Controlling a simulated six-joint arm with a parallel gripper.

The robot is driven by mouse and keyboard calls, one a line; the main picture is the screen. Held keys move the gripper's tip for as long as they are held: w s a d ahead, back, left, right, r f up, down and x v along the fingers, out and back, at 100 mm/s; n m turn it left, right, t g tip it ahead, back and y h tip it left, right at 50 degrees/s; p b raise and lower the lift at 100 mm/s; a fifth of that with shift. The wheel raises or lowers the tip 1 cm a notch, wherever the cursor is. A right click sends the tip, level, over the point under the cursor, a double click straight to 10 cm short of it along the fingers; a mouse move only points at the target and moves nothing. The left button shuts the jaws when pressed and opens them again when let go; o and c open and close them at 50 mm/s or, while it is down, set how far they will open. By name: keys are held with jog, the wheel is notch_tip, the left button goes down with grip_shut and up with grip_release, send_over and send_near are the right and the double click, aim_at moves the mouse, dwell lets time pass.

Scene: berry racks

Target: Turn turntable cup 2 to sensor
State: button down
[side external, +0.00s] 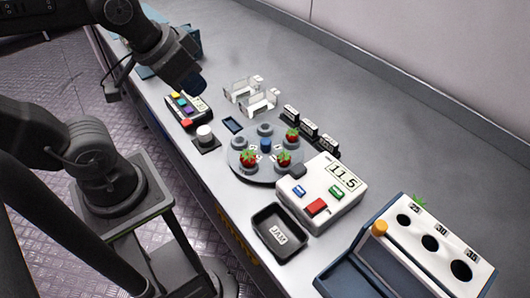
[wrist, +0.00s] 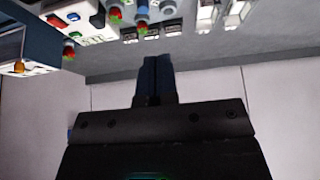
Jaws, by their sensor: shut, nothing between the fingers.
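In the side view the grey turntable (side external: 266,177) carries several round cups around a blue hub (side external: 265,145). Three cups hold strawberries: front left (side external: 248,158), front right (side external: 284,158) and back right (side external: 292,135). The back cup (side external: 265,130) and left cup (side external: 240,143) look empty. The cup numbers are too small to read. A white meter box (side external: 340,190) reading 11.5 stands at the turntable's right, its dark sensor-like block (side external: 298,171) at the rim. My gripper (side external: 199,88) is shut and empty, above the bench, back left of the turntable; its fingers show in the wrist view (wrist: 157,70).
A coloured-button panel (side external: 187,106) and a white knob (side external: 204,133) lie left of the turntable. Clear holders (side external: 258,101) and black labelled blocks (side external: 310,130) stand behind it. A black JAM tray (side external: 280,232) and a rack with holes (side external: 432,243) are in front and right.

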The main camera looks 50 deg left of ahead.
aim_at(265, 142)
jog(key=c, duration=1.8)
grip_release()
jog(key=shift+o, duration=0.6)
jog(key=shift+w, duration=0.1)
jog(key=shift+o, duration=0.8)
jog(key=shift+w+d, duration=0.1)
jog(key=shift+w, duration=0.25)
jog(key=o, duration=0.4)
jog(key=w+g, duration=0.1)
jog(key=w+d+g, duration=0.1)
jog(key=w, duration=0.1)
jog(key=w+f+n, duration=0.1)
jog(key=w, duration=0.1)
jog(key=shift+w+d+g, duration=0.15)
jog(key=shift+d+g, duration=0.05)
jog(key=shift+g, duration=0.2)
jog(key=shift+o, duration=1.3)
jog(key=w+d+f+n+g, duration=0.1)
jog(key=w+d+f+g, duration=0.1)
jog(key=w, duration=0.3)
jog(key=shift+w+d+f, duration=0.15)
jog(key=shift+w+f, duration=0.15)
jog(key=shift+f, duration=0.6)
jog(key=shift+n+g, duration=0.3)
jog(key=shift+g, duration=0.1)
jog(key=f, duration=1.4)
jog(key=shift+w+d+f, duration=0.15)
jog(key=shift+w+f, duration=0.1)
jog(key=shift+w, duration=0.05)
jog(key=shift+c, duration=0.4)
